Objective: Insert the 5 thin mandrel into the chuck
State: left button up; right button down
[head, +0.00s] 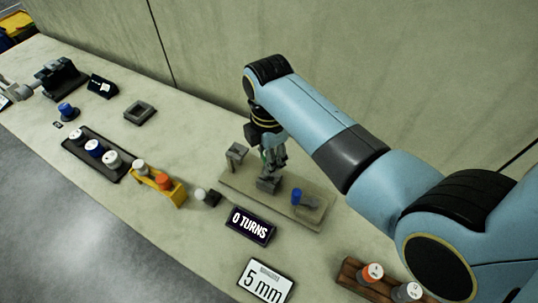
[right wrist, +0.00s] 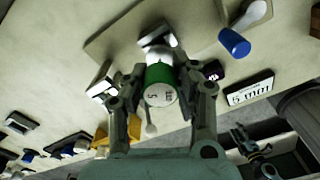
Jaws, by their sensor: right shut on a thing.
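My right gripper (right wrist: 160,80) is shut on a green mandrel (right wrist: 160,74) whose white end reads 5 in the right wrist view. In the head view the right gripper (head: 272,160) hangs over the winding fixture's board (head: 228,184), and the mandrel is mostly hidden by the fingers. A grey block (head: 268,186), apparently the chuck, stands on the board just below the gripper. In the right wrist view a grey and white part (right wrist: 157,36) lies just beyond the mandrel; I cannot tell whether they touch.
A blue knob (head: 297,194) rises from the board's right side, a grey post (head: 236,153) at its left. A 0 TURNS display (head: 250,225) and 5 mm sign (head: 265,281) stand in front. A yellow holder (head: 175,194), dark rack (head: 70,145) and brown rack (head: 350,279) flank the fixture.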

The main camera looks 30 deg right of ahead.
pick_arm(q)
jog(key=shift+s, duration=0.3)
pick_arm(e)
jog(key=shift+f, duration=0.1)
jog(key=shift+f+b, duration=0.75)
jog(key=shift+f, duration=0.9)
jog(key=c, duration=1)
grip_release()
jog(key=shift+r, duration=0.1)
pick_arm(q)
jog(key=shift+f, duration=0.7)
pick_arm(e)
notch_tip(320, 180, up, 12)
jog(key=shift+f, duration=0.1)
